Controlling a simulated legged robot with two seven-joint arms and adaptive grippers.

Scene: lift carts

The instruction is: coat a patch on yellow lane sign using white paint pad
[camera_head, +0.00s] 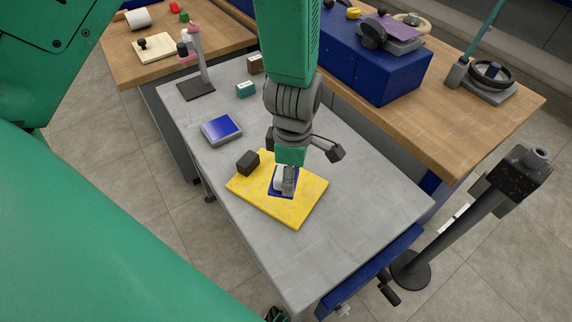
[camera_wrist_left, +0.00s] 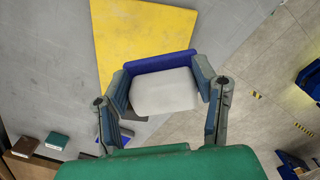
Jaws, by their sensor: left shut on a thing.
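The yellow lane sign (camera_head: 262,205) lies flat on the grey cart top; it also shows in the left wrist view (camera_wrist_left: 125,35). My left gripper (camera_head: 285,184) is over the middle of the sign, shut on the white paint pad (camera_head: 279,180). The pad is a white block between the fingers in the left wrist view (camera_wrist_left: 165,92), with a dark blue band along its far side. Blue also shows around the pad from the head; I cannot tell whether it is the pad's face or colour on the sign. Contact with the sign is hidden. My right gripper is not in view.
A blue-topped tray (camera_head: 221,129) sits left of the sign. A dark block (camera_head: 248,163) stands at the sign's left corner. A stand (camera_head: 196,70) and a small teal box (camera_head: 245,89) are farther back. The cart's right side is clear. A black post (camera_head: 455,215) stands beyond it.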

